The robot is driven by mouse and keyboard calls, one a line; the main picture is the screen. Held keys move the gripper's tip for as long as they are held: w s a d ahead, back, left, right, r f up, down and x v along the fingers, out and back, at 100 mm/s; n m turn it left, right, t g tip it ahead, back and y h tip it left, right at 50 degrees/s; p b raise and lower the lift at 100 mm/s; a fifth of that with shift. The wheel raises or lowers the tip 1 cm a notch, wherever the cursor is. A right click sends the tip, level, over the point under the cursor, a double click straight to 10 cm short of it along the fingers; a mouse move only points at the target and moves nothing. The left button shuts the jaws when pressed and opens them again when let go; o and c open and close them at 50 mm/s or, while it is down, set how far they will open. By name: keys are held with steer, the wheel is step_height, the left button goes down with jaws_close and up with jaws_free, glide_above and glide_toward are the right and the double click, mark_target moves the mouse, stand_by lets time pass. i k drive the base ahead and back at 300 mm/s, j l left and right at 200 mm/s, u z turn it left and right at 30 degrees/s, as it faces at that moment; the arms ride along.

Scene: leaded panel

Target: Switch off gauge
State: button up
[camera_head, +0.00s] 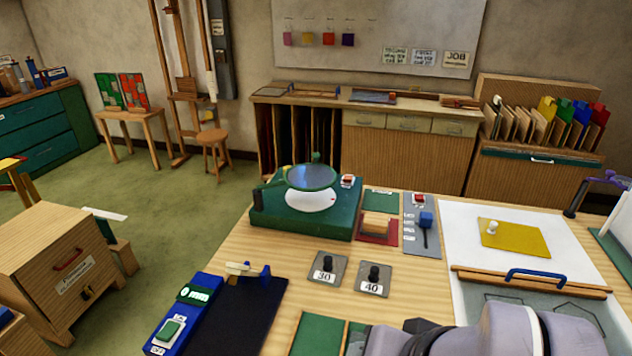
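A long blue device (181,317), which I take to be the gauge, lies at the near left corner of the wooden bench. It has a dark green display (195,294) with pale marks, too small to read surely. Nearer its front end is a green switch (170,330) on a pale plate, with a small label below it that may read OFF. I cannot tell which way the switch is set. A dark flat plate lies beside it, with a blue and cream piece at its far end. My grey arm crosses the bottom right, away from the device; my gripper's fingertips do not show.
Black knobs marked 30 (327,262) and 40 (374,275) stand right of the dark plate. Behind are a green-based magnifier (307,205) and a panel with a blue lever (425,222). A blue-handled wooden bar (530,281) lies right. Bare bench surrounds the knobs.

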mark_target(170, 329)
steer(key=u, duration=1.3)
